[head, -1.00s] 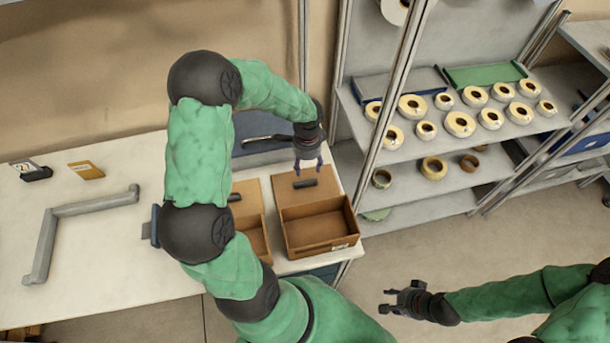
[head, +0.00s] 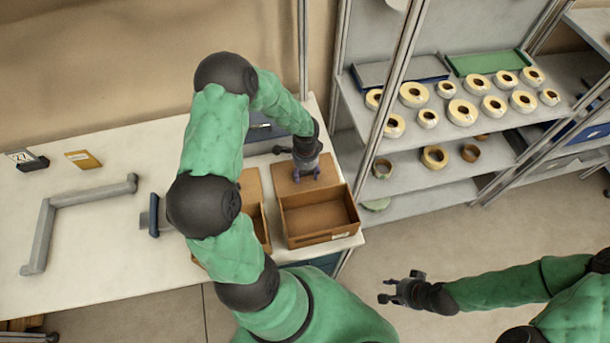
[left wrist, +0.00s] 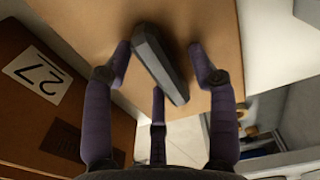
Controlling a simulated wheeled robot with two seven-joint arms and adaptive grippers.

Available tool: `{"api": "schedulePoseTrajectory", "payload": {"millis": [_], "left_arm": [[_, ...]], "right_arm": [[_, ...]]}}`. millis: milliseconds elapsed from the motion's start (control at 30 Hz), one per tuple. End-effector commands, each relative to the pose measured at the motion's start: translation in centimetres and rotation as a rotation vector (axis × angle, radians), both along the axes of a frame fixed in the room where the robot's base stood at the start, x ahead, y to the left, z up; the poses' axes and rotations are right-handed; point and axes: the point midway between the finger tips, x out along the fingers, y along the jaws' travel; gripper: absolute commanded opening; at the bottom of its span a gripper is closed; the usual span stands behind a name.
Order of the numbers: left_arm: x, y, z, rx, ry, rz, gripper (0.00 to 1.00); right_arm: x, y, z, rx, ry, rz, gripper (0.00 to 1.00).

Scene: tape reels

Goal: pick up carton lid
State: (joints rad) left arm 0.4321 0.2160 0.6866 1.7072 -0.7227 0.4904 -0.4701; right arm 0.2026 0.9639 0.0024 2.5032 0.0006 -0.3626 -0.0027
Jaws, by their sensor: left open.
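Two brown cartons stand at the table's right end. The right carton (head: 318,216) is open and empty, with its flat brown lid (head: 286,178) lying behind it. In the left wrist view the lid (left wrist: 215,45) carries a dark bar handle (left wrist: 160,62). My left gripper (head: 307,174) is over that lid; its open fingers (left wrist: 165,65) are on both sides of the handle, and I cannot tell whether they touch it. The carton marked 27 (left wrist: 40,110) shows at the left there. The left carton (head: 259,225) is partly hidden by my arm. My right gripper (head: 386,289) is held away from the table, apparently open and empty.
A shelf rack (head: 480,150) with several tape reels stands right of the table. A grey angled bar (head: 90,200) and two small label holders lie on the table's left. A rack post (head: 398,85) rises close to my left gripper.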

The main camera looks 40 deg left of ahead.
Motion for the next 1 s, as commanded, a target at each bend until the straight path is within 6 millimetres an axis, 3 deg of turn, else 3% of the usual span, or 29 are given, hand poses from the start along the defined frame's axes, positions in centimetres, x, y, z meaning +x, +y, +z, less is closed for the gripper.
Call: {"api": "schedulePoseTrajectory", "payload": {"millis": [167, 367, 733, 1000], "left_arm": [[0.0, 0.0, 0.1, 0.0, -0.001, 0.001, 0.55], [0.0, 0.0, 0.1, 0.0, -0.001, 0.0, 0.0], [0.1, 0.1, 0.6, 0.001, -0.002, 0.001, 0.0], [0.1, 0.1, 5.0, 0.003, -0.005, 0.001, 0.0]], "right_arm": [[0.0, 0.0, 0.0, 0.0, 0.0, 0.0, 0.4], [0.0, 0.0, 0.0, 0.0, 0.0, 0.0, 0.4], [0.0, 0.0, 0.1, 0.0, 0.0, 0.0, 0.4], [0.0, 0.0, 0.9, 0.0, 0.0, 0.0, 0.4]]}}
